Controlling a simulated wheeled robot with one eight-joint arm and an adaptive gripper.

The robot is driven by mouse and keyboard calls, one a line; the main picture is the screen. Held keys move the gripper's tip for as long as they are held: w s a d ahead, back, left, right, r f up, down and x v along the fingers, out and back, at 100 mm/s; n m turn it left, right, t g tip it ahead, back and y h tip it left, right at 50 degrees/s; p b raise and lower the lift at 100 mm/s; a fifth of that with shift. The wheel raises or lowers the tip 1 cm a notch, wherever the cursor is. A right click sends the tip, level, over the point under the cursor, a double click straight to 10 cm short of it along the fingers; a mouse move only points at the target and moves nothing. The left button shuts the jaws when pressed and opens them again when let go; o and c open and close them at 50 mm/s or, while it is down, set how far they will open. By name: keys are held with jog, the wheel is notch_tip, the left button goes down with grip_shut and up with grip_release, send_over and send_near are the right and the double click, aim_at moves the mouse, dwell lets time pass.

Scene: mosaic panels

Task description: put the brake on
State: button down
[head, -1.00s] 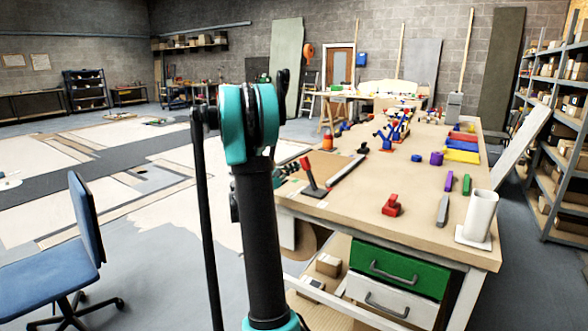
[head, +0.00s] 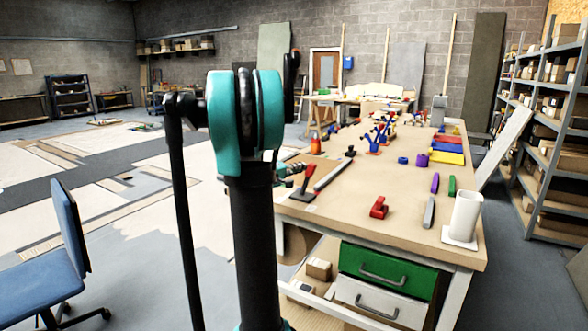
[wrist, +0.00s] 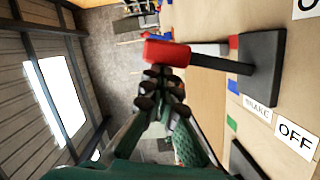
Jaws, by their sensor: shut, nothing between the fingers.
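The brake lever (head: 309,171) has a red handle and a thin dark shaft on a flat dark base (head: 293,197), at the left edge of the workbench. A BRAKE label (wrist: 258,108) and an OFF label (wrist: 295,140) lie beside the base; another label is cut off at the top corner. My gripper (wrist: 162,78) is shut and empty, close by the handle. I cannot tell whether they touch.
A red block (head: 379,208), a grey piece (head: 429,212) and a white cylinder (head: 465,214) are on the bench's near part. A blue chair (head: 50,255) stands at left.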

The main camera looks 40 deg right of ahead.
jog(key=shift+s+d+f+m, duration=0.1)
jog(key=shift+s+d+m, duration=0.1)
jog(key=shift+s, duration=0.3)
jog(key=shift+s+d+f+m, duration=0.1)
jog(key=shift+s+d, duration=0.1)
jog(key=shift+s, duration=0.25)
